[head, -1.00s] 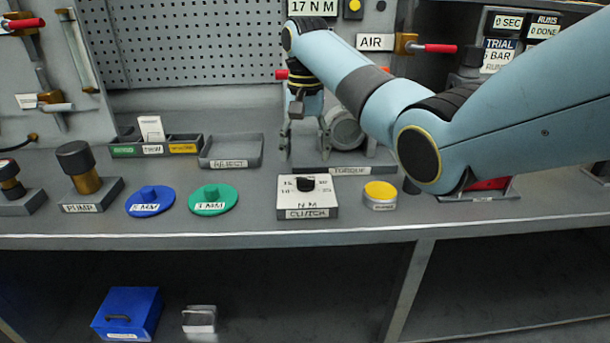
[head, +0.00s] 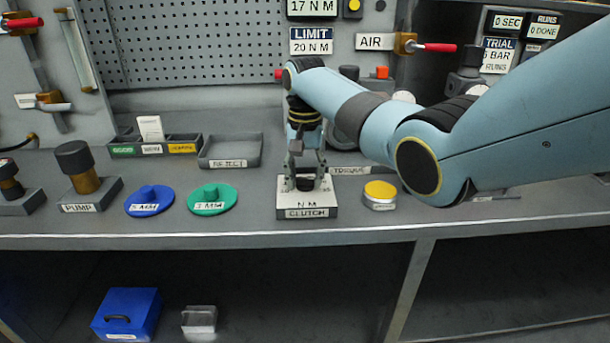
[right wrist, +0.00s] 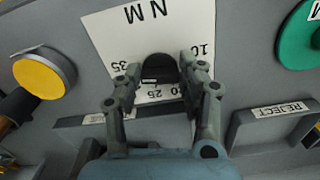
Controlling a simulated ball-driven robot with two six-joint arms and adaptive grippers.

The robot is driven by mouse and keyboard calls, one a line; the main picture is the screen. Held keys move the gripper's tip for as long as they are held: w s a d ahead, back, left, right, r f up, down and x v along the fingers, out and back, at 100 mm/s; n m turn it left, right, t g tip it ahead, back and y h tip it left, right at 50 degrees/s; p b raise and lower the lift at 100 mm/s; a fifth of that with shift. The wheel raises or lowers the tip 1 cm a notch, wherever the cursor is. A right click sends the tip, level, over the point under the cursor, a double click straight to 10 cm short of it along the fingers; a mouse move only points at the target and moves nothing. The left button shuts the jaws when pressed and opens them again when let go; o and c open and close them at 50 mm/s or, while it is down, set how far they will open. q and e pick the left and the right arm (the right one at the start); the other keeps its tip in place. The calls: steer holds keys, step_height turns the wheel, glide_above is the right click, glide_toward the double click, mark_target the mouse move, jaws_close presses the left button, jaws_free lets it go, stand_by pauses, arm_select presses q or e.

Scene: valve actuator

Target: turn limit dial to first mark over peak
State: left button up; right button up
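The limit dial is a black knob (head: 305,184) on the white-topped clutch box (head: 307,212), labelled N M, at the front middle of the bench. In the right wrist view the knob (right wrist: 160,70) sits among printed marks; 10, 20, 25 and 35 are readable. My right gripper (head: 306,178) points down over the box, with one finger on each side of the knob. Its fingers (right wrist: 160,85) look apart, with narrow gaps beside the knob. The limit display (head: 311,41) reads 20 N M. The display above it (head: 312,8) reads 17 N M. My left gripper is not in view.
A yellow-topped round tin (head: 380,195) stands right of the box. Green (head: 212,199) and blue (head: 150,201) discs lie to its left. The reject tray (head: 230,151) is behind left. The torque stand (head: 350,170) is behind, partly hidden by my arm.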

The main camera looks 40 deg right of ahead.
steer(key=c, duration=0.4)
